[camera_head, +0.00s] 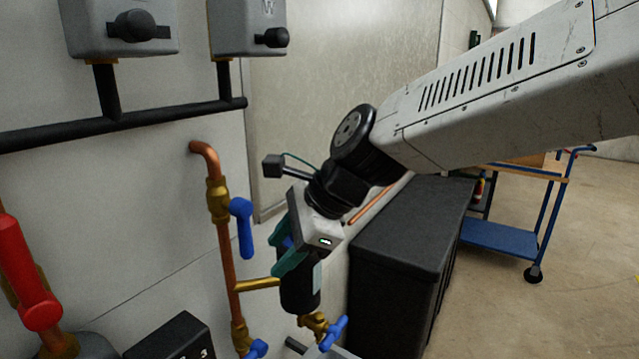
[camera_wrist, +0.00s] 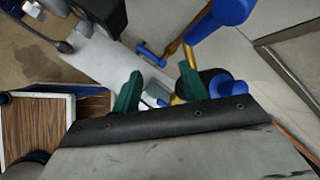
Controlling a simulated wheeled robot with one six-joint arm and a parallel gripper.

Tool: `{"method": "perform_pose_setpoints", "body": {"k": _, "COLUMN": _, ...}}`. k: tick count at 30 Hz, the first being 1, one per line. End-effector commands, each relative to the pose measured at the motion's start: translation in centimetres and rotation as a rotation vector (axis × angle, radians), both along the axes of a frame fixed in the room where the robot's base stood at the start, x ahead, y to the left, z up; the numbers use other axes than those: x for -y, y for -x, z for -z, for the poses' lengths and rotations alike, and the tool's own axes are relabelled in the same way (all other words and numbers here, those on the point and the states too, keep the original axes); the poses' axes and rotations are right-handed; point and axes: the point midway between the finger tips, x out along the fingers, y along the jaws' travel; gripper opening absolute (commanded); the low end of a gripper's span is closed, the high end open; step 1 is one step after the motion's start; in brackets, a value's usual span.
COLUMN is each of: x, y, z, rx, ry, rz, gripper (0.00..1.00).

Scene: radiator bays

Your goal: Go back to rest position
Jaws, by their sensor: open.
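My gripper (camera_head: 282,250) hangs at the end of my arm, close to the wall pipework, with its teal fingers pointing down and left. In the wrist view my gripper (camera_wrist: 158,88) shows two teal fingers set apart, with no object seen held between them. A black cylindrical canister (camera_head: 300,290) is just below and behind the fingers, partly hidden by them. I cannot tell whether they touch it. A blue lever handle (camera_head: 240,228) on the copper pipe (camera_head: 227,265) is left of the gripper.
A black cabinet (camera_head: 405,245) stands right of the gripper, and a blue trolley (camera_head: 510,238) stands farther back. A red lever (camera_head: 25,270) is at the left. Grey boxes (camera_head: 122,25) hang above a black pipe (camera_head: 60,133). Floor at the right is open.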

Motion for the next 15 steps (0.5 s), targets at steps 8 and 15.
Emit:
{"method": "perform_pose_setpoints", "body": {"k": 8, "x": 14.4, "y": 6.7, "z": 2.6, "rx": 0.329, "ry": 0.335, "rz": -0.798, "gripper": 0.43}}
{"method": "perform_pose_setpoints", "body": {"k": 15, "x": 28.8, "y": 14.3, "z": 4.1, "rx": 0.382, "ry": 0.573, "rz": -1.277, "gripper": 0.43}}
